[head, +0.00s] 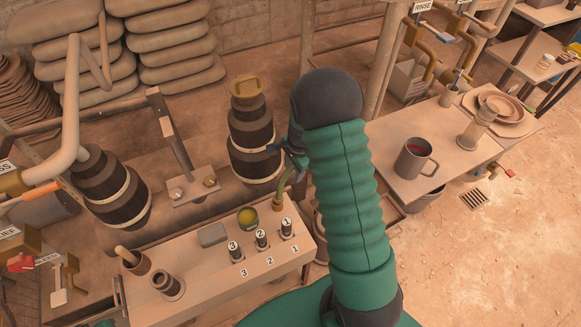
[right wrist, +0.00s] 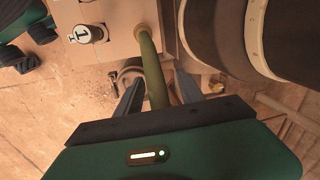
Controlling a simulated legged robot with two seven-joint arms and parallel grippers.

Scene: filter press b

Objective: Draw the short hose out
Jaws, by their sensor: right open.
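The short hose (head: 281,186) is olive green. In the head view it rises in a bend from the back right corner of the bench box, beside the plug marked 1. My right gripper (head: 294,160) is at its upper part, partly hidden by my own arm. In the right wrist view the hose (right wrist: 149,65) runs from a brass end at the box down between the fingers of my right gripper (right wrist: 158,88). The fingers stand apart with a gap on each side of the hose. The hose's lower end is hidden behind the gripper body. My left gripper is not seen.
Plugs marked 1, 2 and 3 (head: 261,238) stand on the box top (head: 205,275) with a yellow-filled cup (head: 248,217). A dark banded stack (head: 254,140) stands close behind the gripper. A side table (head: 437,160) with a mug (head: 414,158) is at right.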

